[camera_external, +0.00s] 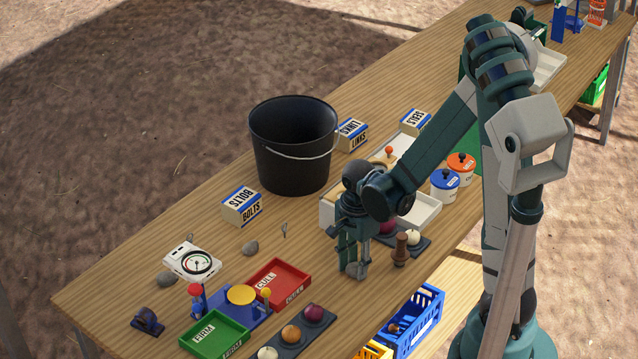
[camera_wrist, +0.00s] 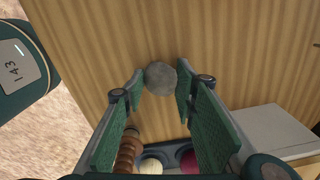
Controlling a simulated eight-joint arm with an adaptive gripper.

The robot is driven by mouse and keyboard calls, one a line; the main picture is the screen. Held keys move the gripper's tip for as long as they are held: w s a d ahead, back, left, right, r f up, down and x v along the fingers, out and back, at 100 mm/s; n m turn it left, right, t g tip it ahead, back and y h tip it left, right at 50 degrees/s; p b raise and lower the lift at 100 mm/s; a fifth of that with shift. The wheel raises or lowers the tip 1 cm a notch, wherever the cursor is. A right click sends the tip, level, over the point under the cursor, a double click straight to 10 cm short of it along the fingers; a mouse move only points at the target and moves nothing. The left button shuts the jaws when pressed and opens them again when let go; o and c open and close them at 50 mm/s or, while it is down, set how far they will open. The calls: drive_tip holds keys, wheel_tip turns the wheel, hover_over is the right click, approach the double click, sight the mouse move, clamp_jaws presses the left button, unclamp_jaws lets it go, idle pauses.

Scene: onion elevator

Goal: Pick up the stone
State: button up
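A round grey stone (camera_wrist: 161,78) lies on the wooden table in the wrist view, between the tips of my gripper (camera_wrist: 159,85). The green-padded fingers are apart, one on each side of the stone, with a small gap showing at the left. In the external view my gripper (camera_external: 354,262) points down close to the table near its front edge, and this stone is hidden there. Two other grey stones, one right of the scale (camera_external: 250,248) and one at its lower left (camera_external: 166,279), lie well to the left of my gripper.
A turned wooden peg (camera_external: 400,249) and a dark tray with onions (camera_external: 420,243) stand close on the right. A red CULL tray (camera_external: 280,284) is at the left. A black bucket (camera_external: 293,145) and a BOLTS box (camera_external: 242,206) stand behind.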

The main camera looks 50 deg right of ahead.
drive_tip(key=shift+r, duration=0.15)
drive_tip(key=shift+c, duration=0.4)
wheel_tip(320, 180, up, 10)
drive_tip(key=p, duration=0.2)
drive_tip(key=shift+p, duration=0.35)
idle(0.9)
wheel_tip(320, 180, up, 12)
hover_over(355, 266)
drive_tip(key=w+d+r+p, duration=0.1)
drive_tip(key=w+d, duration=0.2)
drive_tip(key=w, duration=0.5)
drive_tip(key=w+d+r+n, duration=0.15)
drive_tip(key=w+d, duration=0.25)
drive_tip(key=w, duration=0.4)
drive_tip(key=w+d+r+p, duration=0.1)
drive_tip(key=w+d+r, duration=0.15)
drive_tip(key=w, duration=0.55)
drive_tip(key=w+d+f+n+p, duration=0.1)
drive_tip(key=w+d+f, duration=0.2)
drive_tip(key=w+d, duration=0.55)
drive_tip(key=w+d+f+p, duration=0.15)
drive_tip(key=w+d, duration=0.35)
drive_tip(key=w, duration=0.7)
wheel_tip(355, 266, down, 12)
drive_tip(key=shift+r+b, duration=0.15)
drive_tip(key=shift+b, duration=0.15)
